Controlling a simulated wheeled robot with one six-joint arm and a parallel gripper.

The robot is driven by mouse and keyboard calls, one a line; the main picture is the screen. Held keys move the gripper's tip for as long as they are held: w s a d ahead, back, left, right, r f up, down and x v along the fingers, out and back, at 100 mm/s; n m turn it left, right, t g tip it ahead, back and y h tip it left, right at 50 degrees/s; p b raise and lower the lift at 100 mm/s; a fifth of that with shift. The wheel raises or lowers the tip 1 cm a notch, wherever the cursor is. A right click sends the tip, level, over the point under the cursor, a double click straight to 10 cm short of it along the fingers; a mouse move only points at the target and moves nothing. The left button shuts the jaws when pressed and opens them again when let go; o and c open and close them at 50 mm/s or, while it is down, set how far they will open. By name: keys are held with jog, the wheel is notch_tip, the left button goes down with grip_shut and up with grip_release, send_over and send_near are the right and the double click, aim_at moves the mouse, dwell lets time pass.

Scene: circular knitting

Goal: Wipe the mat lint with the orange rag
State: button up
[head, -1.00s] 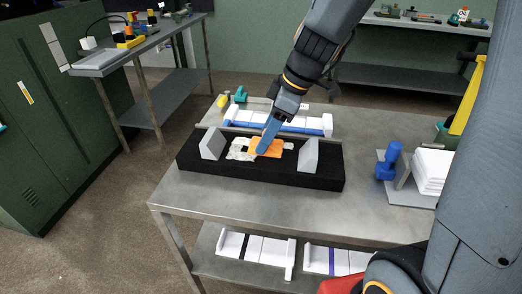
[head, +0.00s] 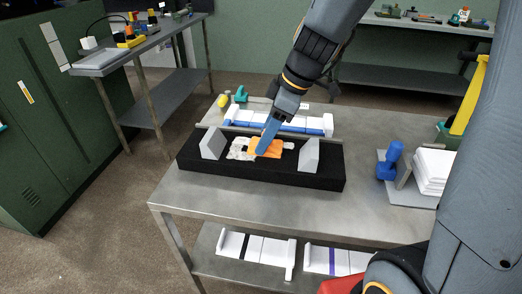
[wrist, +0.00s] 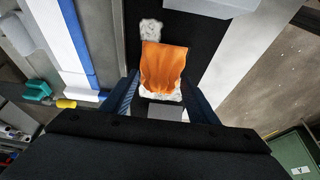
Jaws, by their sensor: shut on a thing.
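The orange rag (head: 266,148) lies against the black mat (head: 262,182) between two grey wedge blocks, the left one (head: 212,143) and the right one (head: 309,155). Pale grey lint (head: 240,149) shows on the mat to the left of the rag, with a small bit to its right. My gripper (head: 265,143) points down at the rag and is shut on it. In the wrist view the rag (wrist: 163,68) hangs between the two blue fingers, with lint (wrist: 151,30) beyond it and more pale lint beneath its near edge.
Behind the mat lies a white and blue tray (head: 280,122), with a teal thing (head: 240,94) and a yellow thing (head: 223,101) near it. At the right stand a blue object (head: 389,160) and stacked white cloths (head: 433,168). The table front is clear.

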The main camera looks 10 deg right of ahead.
aim_at(279, 144)
jog(key=shift+s+d+r+b, duration=0.1)
jog(key=shift+s+d+b, duration=0.1)
jog(key=shift+d, duration=0.85)
jog(key=shift+s+d+b, duration=0.15)
jog(key=shift+s+d, duration=0.05)
jog(key=shift+d, duration=0.8)
jog(key=shift+a, duration=0.15)
jog(key=shift+w+a+b, duration=0.1)
jog(key=shift+w+a, duration=0.15)
jog(key=shift+a, duration=0.5)
jog(key=shift+w+a+b, duration=0.1)
jog(key=shift+w+a, duration=0.2)
jog(key=shift+a, duration=0.4)
jog(key=shift+w+a+b, duration=0.1)
jog(key=shift+w+a, duration=0.15)
jog(key=shift+a, duration=0.5)
jog(key=shift+s+d+b, duration=0.1)
jog(key=shift+s+d, duration=0.2)
jog(key=shift+d, duration=0.5)
jog(key=shift+s+d+b, duration=0.15)
jog(key=shift+s+d, duration=0.15)
jog(key=shift+d, duration=0.45)
jog(key=shift+s+d+b, duration=0.1)
jog(key=shift+s+d, duration=0.2)
jog(key=shift+d, duration=0.5)
jog(key=o, duration=0.9)
jog(key=shift+c, duration=0.2)
jog(key=shift+f+b, duration=0.55)
jog(key=shift+f, duration=0.1)
jog(key=shift+c, duration=0.3)
